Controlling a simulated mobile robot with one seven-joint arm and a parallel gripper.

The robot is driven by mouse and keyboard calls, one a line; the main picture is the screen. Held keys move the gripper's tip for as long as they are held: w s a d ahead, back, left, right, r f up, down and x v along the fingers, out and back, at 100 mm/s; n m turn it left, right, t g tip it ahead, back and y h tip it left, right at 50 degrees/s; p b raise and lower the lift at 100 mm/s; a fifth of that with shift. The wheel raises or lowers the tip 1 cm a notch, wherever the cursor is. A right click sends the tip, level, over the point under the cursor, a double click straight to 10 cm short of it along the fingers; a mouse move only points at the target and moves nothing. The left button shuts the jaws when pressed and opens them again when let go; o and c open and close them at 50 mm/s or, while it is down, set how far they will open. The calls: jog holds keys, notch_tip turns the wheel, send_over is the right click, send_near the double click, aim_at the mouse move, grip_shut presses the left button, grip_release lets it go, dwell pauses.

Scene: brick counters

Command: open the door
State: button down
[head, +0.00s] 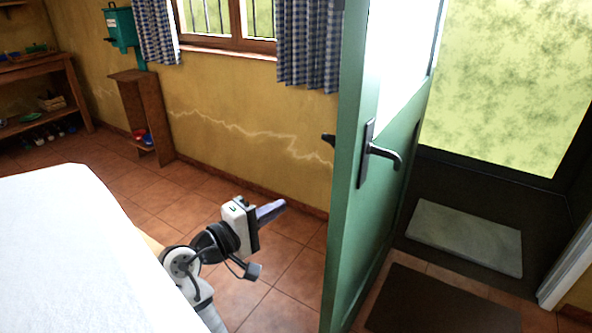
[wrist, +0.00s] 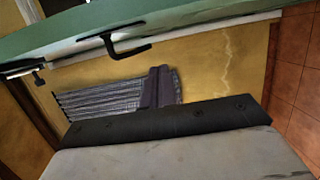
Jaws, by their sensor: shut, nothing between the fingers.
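The green door (head: 385,215) stands swung open, its edge towards me and the doorway showing to its right. A dark lever handle (head: 384,154) is on its right face. Another handle end (head: 328,140) sticks out on its left face. My gripper (head: 272,211) is left of the door, lower than the handles and apart from it. Its fingers (wrist: 160,88) are together with nothing between them. In the wrist view the green door (wrist: 200,22) crosses the top, with a dark handle (wrist: 127,48) beyond my fingers.
A white-topped surface (head: 70,240) is at the lower left. A yellow wall (head: 240,110) with curtains and a window is behind. Tiled floor (head: 190,215) is clear between. A dark mat (head: 440,302) and a grey mat (head: 465,238) lie by the doorway.

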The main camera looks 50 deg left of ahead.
jog(key=w+d+p, duration=0.2)
jog(key=w+d, duration=0.2)
jog(key=w, duration=0.6)
jog(key=shift+d, duration=0.1)
